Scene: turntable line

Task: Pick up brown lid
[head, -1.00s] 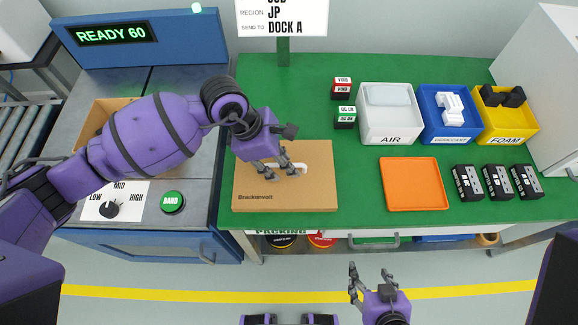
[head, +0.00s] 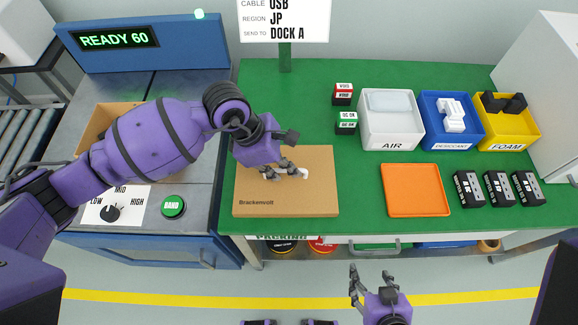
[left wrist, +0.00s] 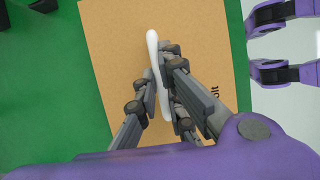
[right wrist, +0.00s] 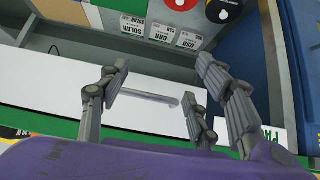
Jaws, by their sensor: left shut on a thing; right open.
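The brown lid (head: 286,192) is a flat cardboard-coloured panel marked "Brackenvolt", lying on the green table. It has a white handle (left wrist: 152,50) across its middle. My left gripper (head: 283,174) is over the lid, and its fingers are shut on the white handle, one side on each side of it in the left wrist view. The fingers hide part of the handle. My right gripper (head: 368,281) is open and empty, low in front of the table.
An orange tray (head: 416,191) lies right of the lid. White AIR (head: 390,143), blue (head: 452,144) and yellow FOAM (head: 508,143) bins stand behind it. Several black boxes (head: 497,189) lie at the right. An open carton (head: 92,128) is at the left.

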